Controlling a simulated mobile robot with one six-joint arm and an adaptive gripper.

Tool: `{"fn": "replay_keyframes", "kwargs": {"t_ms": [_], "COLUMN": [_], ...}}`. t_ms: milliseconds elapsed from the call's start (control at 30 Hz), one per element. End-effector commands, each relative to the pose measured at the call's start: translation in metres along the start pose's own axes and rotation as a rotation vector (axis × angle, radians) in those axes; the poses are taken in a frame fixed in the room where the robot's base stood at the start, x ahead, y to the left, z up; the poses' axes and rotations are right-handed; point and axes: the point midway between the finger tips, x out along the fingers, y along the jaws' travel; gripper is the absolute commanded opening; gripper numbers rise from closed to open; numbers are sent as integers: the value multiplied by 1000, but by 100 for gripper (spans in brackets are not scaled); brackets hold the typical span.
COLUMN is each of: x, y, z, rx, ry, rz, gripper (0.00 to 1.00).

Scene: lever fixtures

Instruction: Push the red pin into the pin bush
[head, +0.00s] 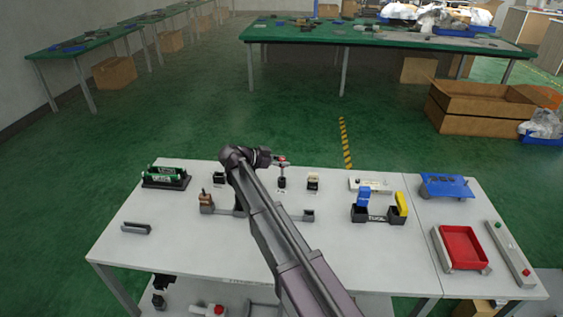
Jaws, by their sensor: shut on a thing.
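The red pin (282,158) shows as a small red spot at the end of my arm, near the back edge of the white table. My gripper (278,162) is shut on it; the fingers are small and partly hidden by the wrist. A small dark upright fixture (282,183), which looks like the pin bush, stands on the table just below the pin in the picture. I cannot tell whether the pin's lower end is in the bush or above it.
A small black-and-cream block (313,182) stands just right of the fixture. A long bar fixture with a brown knob (206,198) lies partly behind my arm. A black stand with blue and yellow parts (377,213) and a red tray (463,247) are farther right. The table's front left is mostly clear.

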Motion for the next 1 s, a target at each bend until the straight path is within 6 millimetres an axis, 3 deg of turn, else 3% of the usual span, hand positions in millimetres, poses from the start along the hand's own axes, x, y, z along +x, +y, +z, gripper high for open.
{"fn": "replay_keyframes", "kwargs": {"t_ms": [1000], "x": [2], "y": [0], "z": [7], "rx": [0], "ry": [0], "rz": [0], "gripper": [0]}}
